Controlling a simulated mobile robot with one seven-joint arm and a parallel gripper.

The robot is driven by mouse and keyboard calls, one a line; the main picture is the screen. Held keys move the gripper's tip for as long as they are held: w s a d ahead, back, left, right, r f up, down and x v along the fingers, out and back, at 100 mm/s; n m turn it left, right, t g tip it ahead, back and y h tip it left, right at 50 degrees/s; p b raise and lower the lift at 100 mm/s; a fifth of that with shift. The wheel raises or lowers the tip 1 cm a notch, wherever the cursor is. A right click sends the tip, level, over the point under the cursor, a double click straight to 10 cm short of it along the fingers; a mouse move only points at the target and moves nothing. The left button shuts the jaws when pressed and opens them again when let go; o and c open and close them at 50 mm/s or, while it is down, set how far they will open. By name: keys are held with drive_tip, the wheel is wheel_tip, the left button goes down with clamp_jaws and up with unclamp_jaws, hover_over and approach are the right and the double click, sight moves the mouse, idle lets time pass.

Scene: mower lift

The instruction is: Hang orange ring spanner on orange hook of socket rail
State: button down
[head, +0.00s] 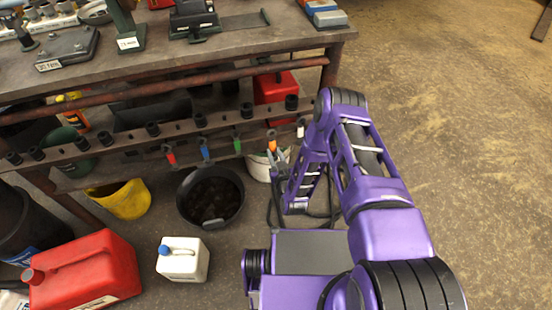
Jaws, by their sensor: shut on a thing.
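The socket rail (107,137) runs along the front of the workbench below its top, with black sockets on its upper edge. Coloured hooks hang below it; the orange hook (271,139) is near the right end, between a green and a white one. My gripper (276,158) is just below the orange hook, seen small and partly covered by my purple arm. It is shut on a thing. A patch of orange at the fingers fits the orange ring spanner (283,153), but its shape and ring are too small to make out. I cannot tell whether it touches the hook.
The red hook (169,154), blue hook (205,150), green hook (237,143) and white hook (300,129) share the rail. Below stand a black bucket (186,196), yellow bucket (120,200), white canister (183,262) and red canister (85,270). The floor at right is clear.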

sight(273, 151)
drive_tip(key=shift+b+x, duration=0.4)
drive_tip(key=shift+x, duration=0.9)
drive_tip(key=shift+w+a+f, duration=0.1)
drive_tip(key=shift+w+a, duration=0.05)
drive_tip(key=shift+w, duration=0.55)
drive_tip(key=c, duration=0.6)
unclamp_jaws()
drive_tip(key=shift+s, duration=0.1)
